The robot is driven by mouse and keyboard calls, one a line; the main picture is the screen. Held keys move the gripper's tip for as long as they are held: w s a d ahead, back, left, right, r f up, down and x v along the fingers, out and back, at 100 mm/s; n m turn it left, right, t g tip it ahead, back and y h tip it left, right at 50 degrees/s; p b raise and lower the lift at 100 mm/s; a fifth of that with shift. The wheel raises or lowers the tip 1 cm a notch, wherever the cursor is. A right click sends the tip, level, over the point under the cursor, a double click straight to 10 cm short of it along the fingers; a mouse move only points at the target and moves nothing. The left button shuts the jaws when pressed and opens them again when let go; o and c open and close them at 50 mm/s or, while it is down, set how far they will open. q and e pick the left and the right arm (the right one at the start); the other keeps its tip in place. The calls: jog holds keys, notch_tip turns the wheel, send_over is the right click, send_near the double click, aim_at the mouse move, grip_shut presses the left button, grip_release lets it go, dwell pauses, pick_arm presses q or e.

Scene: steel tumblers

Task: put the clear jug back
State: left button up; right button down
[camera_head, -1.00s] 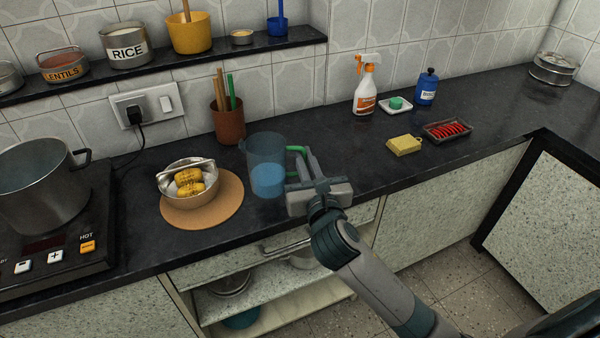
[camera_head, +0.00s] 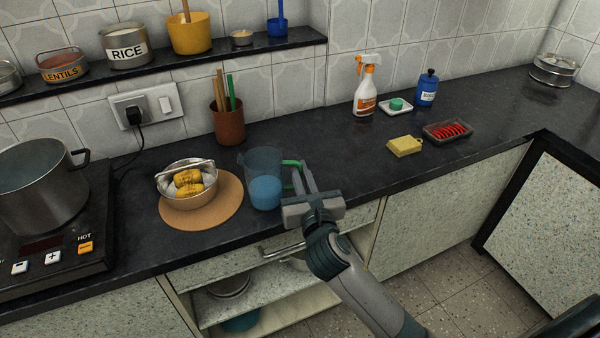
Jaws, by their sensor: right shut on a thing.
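The clear jug (camera_head: 264,180) with a bluish tint, blue contents low inside and a green handle (camera_head: 291,163) shows at the centre of the head view. It is upright above or on the dark counter, just right of the cork mat; I cannot tell whether its base touches the counter. My right gripper (camera_head: 298,178) is shut on the jug's handle from the right side. The fingers partly hide the handle. My left gripper is out of view.
A steel bowl (camera_head: 188,200) with yellow corn sits on the cork mat (camera_head: 229,209), close left of the jug. A brown utensil pot (camera_head: 229,127) stands behind. The dark counter (camera_head: 350,150) is clear to the right, up to a yellow sponge (camera_head: 405,146).

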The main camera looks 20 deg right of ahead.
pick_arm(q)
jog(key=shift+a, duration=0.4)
